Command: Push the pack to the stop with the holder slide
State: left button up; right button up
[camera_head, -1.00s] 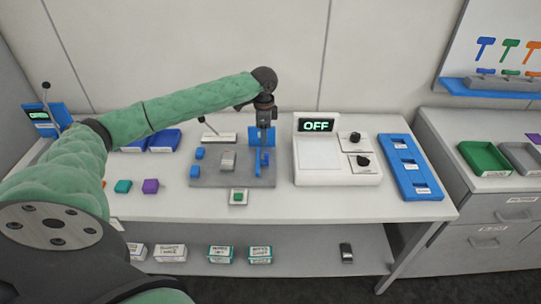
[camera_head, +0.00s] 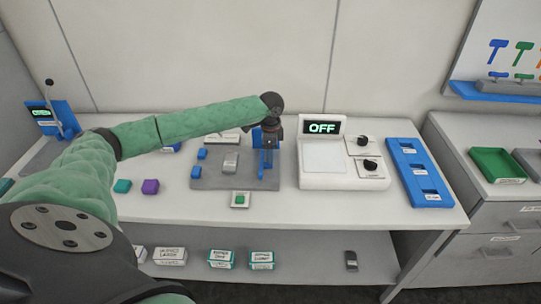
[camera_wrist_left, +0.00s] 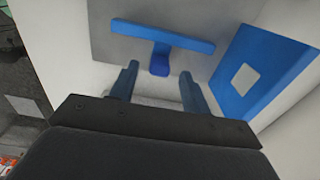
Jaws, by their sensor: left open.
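A grey block, which looks like the pack (camera_head: 231,162), lies on a grey base plate (camera_head: 212,181). Two small blue blocks (camera_head: 202,154) stand at the plate's left side. A blue T-shaped piece, likely the slide's handle (camera_wrist_left: 165,38), is at the plate's right side. My left gripper (camera_head: 268,160) points down over that right side. In the left wrist view the gripper (camera_wrist_left: 156,80) is open, its two fingers apart with the stem of the T just beyond them. I cannot tell whether they touch. My right gripper is not in view.
A white box reading OFF (camera_head: 340,178) stands close to the right of the plate. A blue slotted tray (camera_head: 409,160) is farther right. A green button (camera_head: 240,200) sits in front of the plate. A blue upright panel with a square hole (camera_wrist_left: 262,70) is beside the gripper.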

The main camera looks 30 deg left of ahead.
pick_arm(q)
jog(key=shift+f+p, duration=0.35)
jog(key=shift+f, duration=1.15)
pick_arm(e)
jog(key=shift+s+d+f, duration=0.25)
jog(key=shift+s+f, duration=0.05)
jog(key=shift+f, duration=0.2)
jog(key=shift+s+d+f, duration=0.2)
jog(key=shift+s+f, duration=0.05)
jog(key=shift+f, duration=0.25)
pick_arm(q)
grip_shut()
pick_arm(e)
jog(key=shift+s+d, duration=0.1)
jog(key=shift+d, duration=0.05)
